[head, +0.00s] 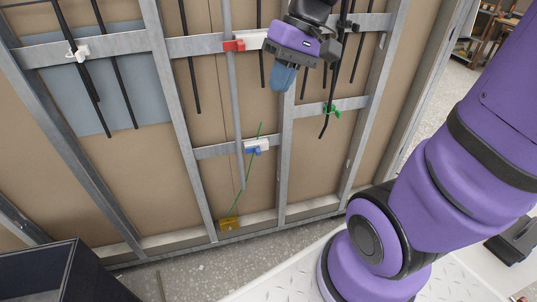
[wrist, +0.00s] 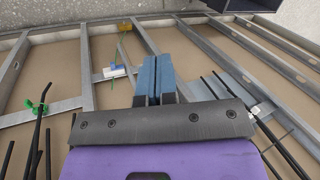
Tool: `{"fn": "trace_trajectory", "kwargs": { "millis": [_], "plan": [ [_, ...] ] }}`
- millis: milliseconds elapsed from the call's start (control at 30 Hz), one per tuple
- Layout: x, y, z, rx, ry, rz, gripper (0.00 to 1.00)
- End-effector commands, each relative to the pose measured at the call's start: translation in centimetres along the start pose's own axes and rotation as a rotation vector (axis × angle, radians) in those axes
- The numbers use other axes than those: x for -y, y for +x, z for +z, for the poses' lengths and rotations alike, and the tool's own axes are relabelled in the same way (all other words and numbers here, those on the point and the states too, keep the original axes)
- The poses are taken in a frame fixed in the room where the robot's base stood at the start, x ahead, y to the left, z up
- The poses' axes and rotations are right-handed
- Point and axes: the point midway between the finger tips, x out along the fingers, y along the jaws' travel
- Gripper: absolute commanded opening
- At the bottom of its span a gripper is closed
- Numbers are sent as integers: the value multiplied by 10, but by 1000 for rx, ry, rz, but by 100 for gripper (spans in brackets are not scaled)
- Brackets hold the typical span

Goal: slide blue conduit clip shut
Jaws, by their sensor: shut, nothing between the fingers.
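The blue conduit clip (head: 256,147) is a small white and blue piece on the lower metal cross rail, just right of a thin grey conduit (head: 236,110). In the wrist view the clip (wrist: 114,71) is left of my fingers. I cannot tell how far its slider is across. My gripper (head: 283,79) has blue fingers pressed together and empty. It hangs above and to the right of the clip, clearly apart from it. In the wrist view my gripper's fingertips (wrist: 155,62) point toward the wall frame.
A red clip (head: 234,45), a white clip (head: 79,53) and a green clip (head: 331,110) sit on other rails. Black cables hang around them. A green wire runs by the blue clip to a yellow piece (head: 229,224) at the bottom. A dark bin (head: 70,275) stands lower left.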

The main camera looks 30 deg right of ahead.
Motion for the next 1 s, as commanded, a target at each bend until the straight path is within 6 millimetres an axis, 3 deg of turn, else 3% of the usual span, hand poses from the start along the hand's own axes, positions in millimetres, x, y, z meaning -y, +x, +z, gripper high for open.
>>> {"fn": "trace_trajectory", "kwargs": {
  "millis": [533, 1000],
  "plan": [
    [-39, 49, -76, 91, 94, -388, 0],
    [-100, 98, -136, -2, 192, -713, 0]
  ]
}}
